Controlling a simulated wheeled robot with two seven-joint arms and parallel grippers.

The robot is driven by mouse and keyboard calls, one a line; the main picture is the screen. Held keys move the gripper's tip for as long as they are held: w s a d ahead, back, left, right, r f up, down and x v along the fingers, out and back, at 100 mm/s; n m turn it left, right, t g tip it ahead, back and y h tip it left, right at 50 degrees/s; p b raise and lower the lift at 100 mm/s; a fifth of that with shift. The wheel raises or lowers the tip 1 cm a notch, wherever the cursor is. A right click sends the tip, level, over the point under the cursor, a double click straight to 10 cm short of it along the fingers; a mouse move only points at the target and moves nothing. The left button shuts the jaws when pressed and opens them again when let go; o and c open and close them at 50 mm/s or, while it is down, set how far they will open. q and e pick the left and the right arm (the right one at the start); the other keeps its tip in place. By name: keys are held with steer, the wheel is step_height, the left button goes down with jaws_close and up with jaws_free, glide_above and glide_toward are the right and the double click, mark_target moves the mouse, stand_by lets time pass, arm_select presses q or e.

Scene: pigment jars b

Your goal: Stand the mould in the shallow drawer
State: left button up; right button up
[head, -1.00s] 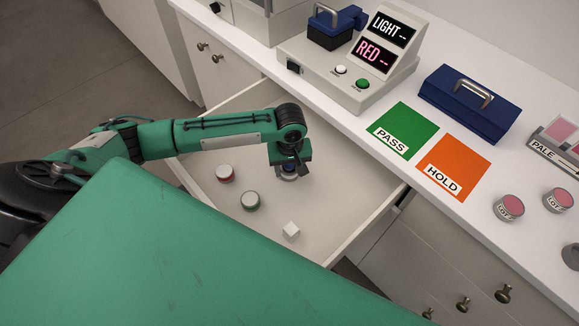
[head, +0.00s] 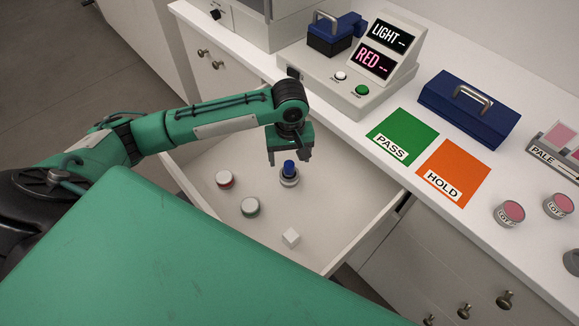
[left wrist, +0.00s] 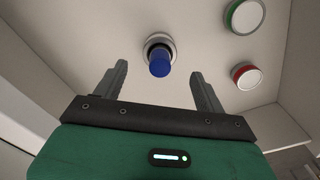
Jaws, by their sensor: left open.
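The mould, which I take to be the grey round piece with a blue knob (head: 289,174), stands upright in the open shallow drawer (head: 335,215). It also shows in the left wrist view (left wrist: 159,60), ahead of the fingers. My left gripper (head: 289,157) is open and empty above and just behind the blue knob, apart from it. Its two fingers show in the left wrist view (left wrist: 160,85) with a wide gap between them. My right gripper is not in view.
The counter bears a green PASS mat (head: 405,130), an orange HOLD mat (head: 455,165), a blue box (head: 465,105) and pink-topped jars (head: 510,213).

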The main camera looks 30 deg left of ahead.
arm_select(q)
steer(key=shift+r, duration=1.75)
